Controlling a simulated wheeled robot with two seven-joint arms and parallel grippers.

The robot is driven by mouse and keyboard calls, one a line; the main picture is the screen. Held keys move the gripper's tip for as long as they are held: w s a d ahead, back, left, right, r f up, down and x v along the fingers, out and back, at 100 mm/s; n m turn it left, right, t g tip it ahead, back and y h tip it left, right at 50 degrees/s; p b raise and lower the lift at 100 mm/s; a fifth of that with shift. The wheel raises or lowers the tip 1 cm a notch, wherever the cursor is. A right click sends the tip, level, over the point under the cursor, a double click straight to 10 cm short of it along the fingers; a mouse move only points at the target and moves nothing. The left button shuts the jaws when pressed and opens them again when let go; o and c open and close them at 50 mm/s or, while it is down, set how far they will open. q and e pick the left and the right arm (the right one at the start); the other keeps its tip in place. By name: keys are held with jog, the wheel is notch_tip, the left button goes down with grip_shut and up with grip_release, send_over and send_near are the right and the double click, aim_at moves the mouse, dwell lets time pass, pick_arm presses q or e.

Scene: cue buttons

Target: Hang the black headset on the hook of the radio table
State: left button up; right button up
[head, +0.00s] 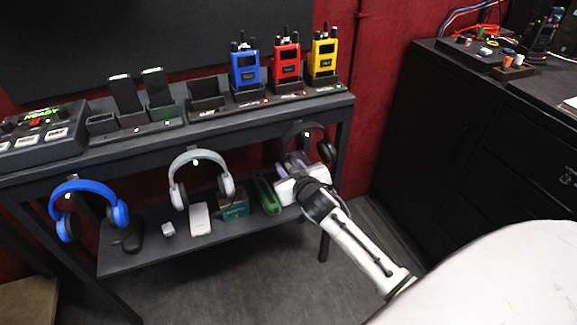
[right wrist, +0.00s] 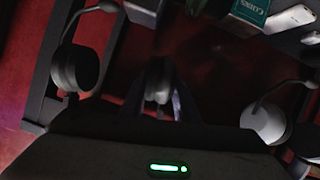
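The black headset (head: 309,132) is at the right end of the radio table (head: 222,119), its band up by the table's front edge. Whether its band rests on a hook is not clear. My right gripper (head: 291,168) is at its left ear cup in the head view. In the right wrist view one black ear cup (right wrist: 158,80) is between the fingers of my right gripper (right wrist: 158,102); whether they press on it cannot be told. The other black ear cup (right wrist: 75,68) is to the left, clear of the fingers. My left gripper is not in view.
A grey headset (head: 201,158) and a blue headset (head: 88,190) hang from the table front to the left. Blue, red (head: 287,62) and yellow radios stand on top. The lower shelf (head: 150,262) holds small boxes. A dark cabinet (head: 420,135) stands at right.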

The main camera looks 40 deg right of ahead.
jog(key=o, duration=0.5)
jog(key=p+v, duration=0.2)
jog(key=v, duration=0.8)
jog(key=s+a+f+n+g+y, duration=0.1)
jog(key=s+a+f+y, duration=0.1)
jog(key=s+a+f, duration=0.3)
jog(key=s+a+f+n+g+y, duration=0.1)
jog(key=s+a+f+g+y, duration=0.1)
jog(key=s+a+f, duration=0.3)
jog(key=s+a+f+n+g+y, duration=0.1)
jog(key=s+a+f+y, duration=0.1)
jog(key=s+a+f, duration=0.3)
jog(key=shift+s+a+f+g+y, duration=0.1)
jog(key=shift+s+a+y, duration=0.05)
jog(key=shift+s+a, duration=0.75)
jog(key=shift+s+a+f+g+y, duration=0.1)
jog(key=shift+s+a, duration=0.5)
jog(key=shift+s, duration=0.55)
jog(key=shift+s+a+g+y, duration=0.1)
jog(key=shift+s+a+y, duration=0.05)
jog(key=shift+s+a, duration=0.75)
jog(key=shift+s+d, duration=0.15)
